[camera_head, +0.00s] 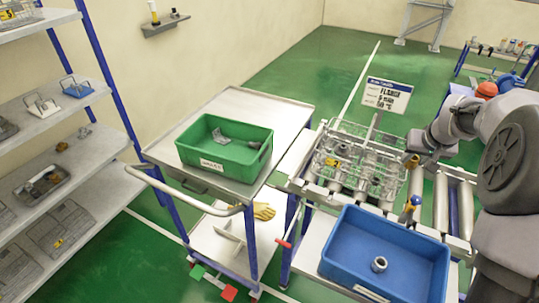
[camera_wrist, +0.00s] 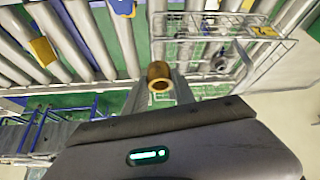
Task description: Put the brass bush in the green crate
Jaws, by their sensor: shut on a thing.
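The brass bush (camera_wrist: 159,74) is a short golden ring. In the wrist view it sits between the two fingertips of my gripper (camera_wrist: 160,88), which is shut on it. In the head view my gripper (camera_head: 414,158) is at the right, above the conveyor, beside the wire basket, with the bush showing as a small golden spot (camera_head: 411,161). The green crate (camera_head: 213,165) stands on a grey trolley top left of the conveyor, apart from my gripper. Its open top shows a grey part inside.
A wire basket (camera_head: 345,160) with several metal parts sits on the roller conveyor (camera_head: 441,203), between my gripper and the green crate. A sign (camera_head: 387,95) on a post stands behind it. A blue crate (camera_head: 335,262) holding a metal ring (camera_head: 379,264) is in front. A shelf rack (camera_head: 92,152) stands left.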

